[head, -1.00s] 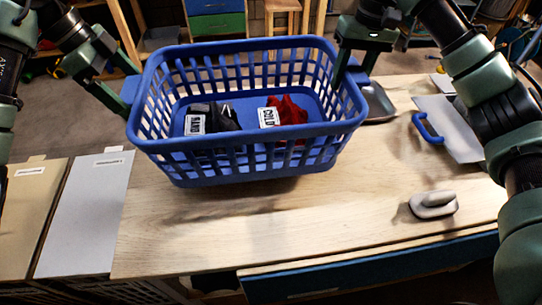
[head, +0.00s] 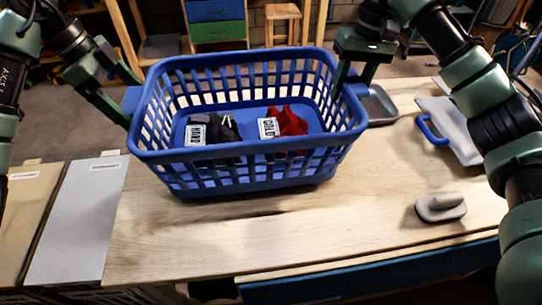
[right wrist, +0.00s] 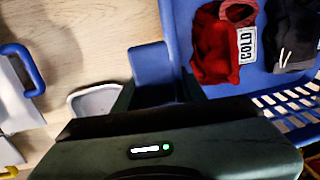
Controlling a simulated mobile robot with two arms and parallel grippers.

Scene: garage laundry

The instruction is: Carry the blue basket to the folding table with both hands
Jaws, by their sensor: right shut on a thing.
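The blue basket (head: 250,172) is upright over the pale wooden top of the folding table (head: 200,245) in the head view. Inside lie a dark garment (head: 226,128) with a "HARD" label and a red garment (head: 292,124) with a "COLD" label. My left gripper (head: 130,102) has its fingers on either side of the basket's left handle tab. My right gripper (head: 355,78) is shut on the right handle tab, which shows between its fingers in the right wrist view (right wrist: 150,75). A shadow lies under the basket; I cannot tell if its base touches the tabletop.
A grey metal tray (head: 380,105) lies just right of the basket. A white board with a blue handle (head: 432,130) and a small grey iron-like object (head: 440,206) are on the right tabletop. White and tan lidded bins (head: 75,220) stand at the left. The front tabletop is clear.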

